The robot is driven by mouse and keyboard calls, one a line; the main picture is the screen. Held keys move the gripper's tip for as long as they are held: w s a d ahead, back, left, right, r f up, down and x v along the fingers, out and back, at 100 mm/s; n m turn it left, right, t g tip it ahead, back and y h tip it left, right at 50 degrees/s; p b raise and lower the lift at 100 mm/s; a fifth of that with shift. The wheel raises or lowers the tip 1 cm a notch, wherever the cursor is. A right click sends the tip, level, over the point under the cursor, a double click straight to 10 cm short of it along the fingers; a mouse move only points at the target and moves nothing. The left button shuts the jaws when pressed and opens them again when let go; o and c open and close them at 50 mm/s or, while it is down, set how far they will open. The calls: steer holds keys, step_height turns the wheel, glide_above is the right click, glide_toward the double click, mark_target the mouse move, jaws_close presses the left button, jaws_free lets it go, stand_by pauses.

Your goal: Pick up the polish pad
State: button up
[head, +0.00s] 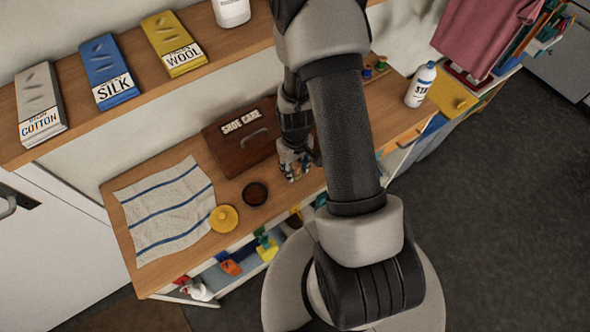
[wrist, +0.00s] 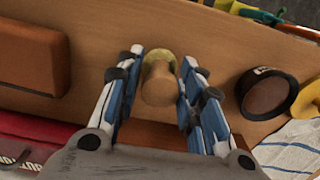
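The polish pad (wrist: 159,80), a tan knob-like handle over a yellowish round pad, stands on the wooden top between my fingers in the wrist view. My gripper (wrist: 157,75) is open, with one blue-and-white finger on each side of the pad and narrow gaps on both sides. In the head view my gripper (head: 295,163) is low over the counter, in front of the brown shoe care box. The pad cannot be made out there, behind my gripper and arm.
The shoe care box (head: 241,136) stands close behind my gripper. A dark round tin (head: 255,194), a yellow lid (head: 224,218) and a striped towel (head: 165,209) lie to the left. A white bottle (head: 420,85) stands at right. A shelf (head: 75,78) holds labelled boxes.

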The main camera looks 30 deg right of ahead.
mark_target(295, 165)
jaws_close()
stand_by(0.3)
step_height(295, 165, up, 20)
steer(key=p, duration=0.3)
steer(key=shift+p, duration=0.4)
steer(key=shift+c, duration=1.4)
jaws_free()
steer(key=c, duration=0.4)
